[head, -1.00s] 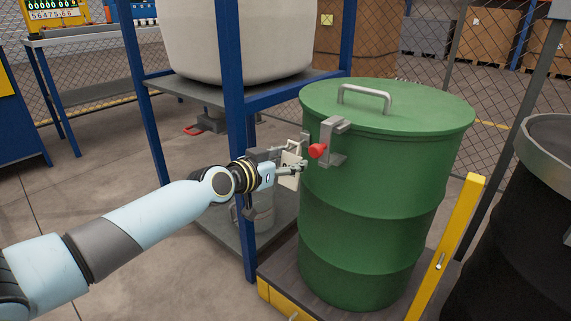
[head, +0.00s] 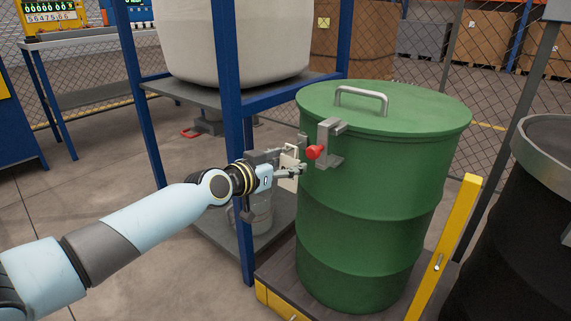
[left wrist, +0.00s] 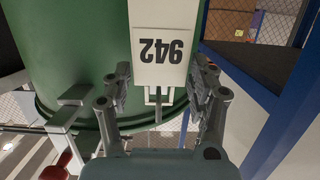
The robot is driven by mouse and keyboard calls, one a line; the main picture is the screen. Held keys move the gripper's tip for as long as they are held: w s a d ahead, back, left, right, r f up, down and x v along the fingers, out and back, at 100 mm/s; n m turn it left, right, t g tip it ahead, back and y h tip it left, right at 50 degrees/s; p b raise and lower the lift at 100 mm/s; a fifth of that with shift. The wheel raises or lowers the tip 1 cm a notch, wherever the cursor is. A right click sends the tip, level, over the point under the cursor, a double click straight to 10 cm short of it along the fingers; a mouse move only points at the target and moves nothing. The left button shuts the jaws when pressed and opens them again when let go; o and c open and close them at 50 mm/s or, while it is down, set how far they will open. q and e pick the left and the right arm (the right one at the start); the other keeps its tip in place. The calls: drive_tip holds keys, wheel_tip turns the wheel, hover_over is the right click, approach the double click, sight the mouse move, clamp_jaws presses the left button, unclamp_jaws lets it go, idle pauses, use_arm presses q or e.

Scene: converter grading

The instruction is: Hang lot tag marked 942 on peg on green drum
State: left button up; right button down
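The white lot tag (left wrist: 165,48) shows 942 upside down in the left wrist view; in the head view it is pale, partly hidden, just left of the drum (head: 288,180). My left gripper (head: 300,170) is at the tag. In the wrist view (left wrist: 160,80) its spread fingers stand on either side of the tag; contact is unclear. The green drum (head: 370,190) stands upright. A grey bracket (head: 329,138) on its rim carries a red-ended peg (head: 315,152), right of the tag. My right gripper is out of view.
A yellow rail (head: 455,225) and black drum (head: 525,220) are at the right. Floor left of the rack is open.

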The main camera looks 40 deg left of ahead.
use_arm(q)
drive_tip(key=shift+o, duration=1.4)
drive_tip(key=shift+s, duration=0.1)
drive_tip(key=v, duration=0.7)
drive_tip(key=shift+s+a, duration=0.1)
drive_tip(key=shift+s, duration=0.05)
